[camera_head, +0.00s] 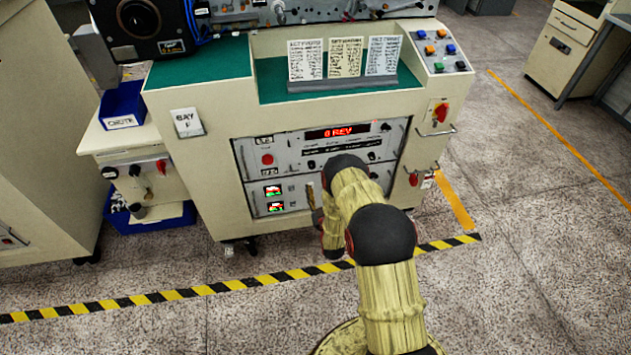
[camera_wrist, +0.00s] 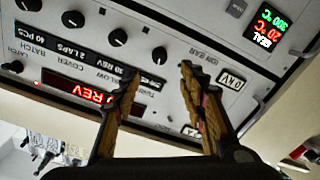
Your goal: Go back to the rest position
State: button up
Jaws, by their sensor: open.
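My gripper (camera_wrist: 160,75) is open in the wrist view, with its two yellow-and-dark fingers apart and nothing between them. Its fingertips are in front of a control panel (camera_wrist: 165,105) with black knobs, labels and a lit red REV display (camera_wrist: 75,88). Whether the tips touch the panel I cannot tell. In the head view my arm reaches forward to the front of the cream winding machine (camera_head: 205,180), and the gripper is mostly hidden by the arm there. The red display (camera_head: 337,132) reads 0 REV.
Three printed cards (camera_head: 345,58) stand on the machine's green top. A button box (camera_head: 436,50) is at its right. Blue bins (camera_head: 123,105) are at the left. Yellow-black tape (camera_head: 150,298) crosses the floor in front. Open floor lies to the right.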

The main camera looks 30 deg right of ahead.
jog(key=shift+s+a, duration=0.15)
jog(key=shift+s, duration=0.4)
